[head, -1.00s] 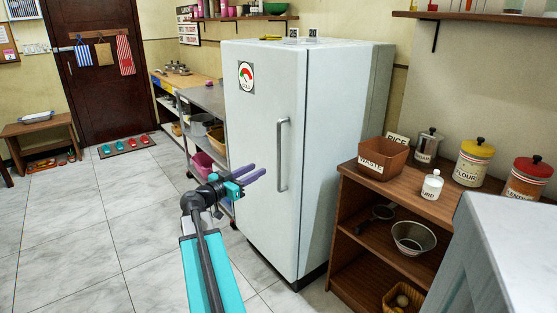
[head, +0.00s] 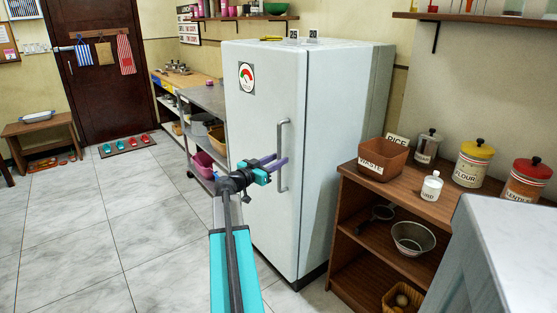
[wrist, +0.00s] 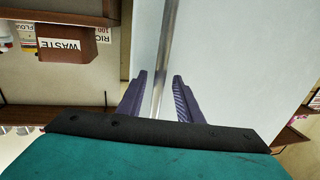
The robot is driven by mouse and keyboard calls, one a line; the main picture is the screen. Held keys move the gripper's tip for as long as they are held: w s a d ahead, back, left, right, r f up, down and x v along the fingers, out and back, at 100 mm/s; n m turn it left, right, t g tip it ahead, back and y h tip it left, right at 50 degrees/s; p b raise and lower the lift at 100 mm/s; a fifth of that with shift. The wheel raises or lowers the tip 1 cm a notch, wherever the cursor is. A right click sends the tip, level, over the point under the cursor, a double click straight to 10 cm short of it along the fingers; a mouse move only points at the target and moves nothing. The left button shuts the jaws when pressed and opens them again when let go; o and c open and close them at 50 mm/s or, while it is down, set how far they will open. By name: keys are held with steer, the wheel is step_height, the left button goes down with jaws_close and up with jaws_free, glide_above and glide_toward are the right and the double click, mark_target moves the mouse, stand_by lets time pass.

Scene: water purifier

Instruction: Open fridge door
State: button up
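The white fridge (head: 255,190) stands in the middle of the head view with its door shut. Its vertical grey bar handle (head: 283,150) is on the right side of the door front. My gripper (head: 278,162) is at the handle, around mid height. In the wrist view the handle (wrist: 164,60) runs between the two purple fingers of my gripper (wrist: 157,92). The fingers are apart, with a gap on both sides of the bar, so the gripper is open around the handle.
A wooden shelf unit (head: 355,240) with a waste box (head: 383,160) and canisters stands to the right of the fridge. A grey counter (head: 515,240) is at the near right. A metal shelf table (head: 205,100) is on the left. The tiled floor (head: 90,240) at left is clear.

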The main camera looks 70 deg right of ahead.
steer(key=shift+s+d, duration=0.25)
steer(key=shift+d, duration=0.4)
jaws_close()
steer(key=shift+a, duration=0.15)
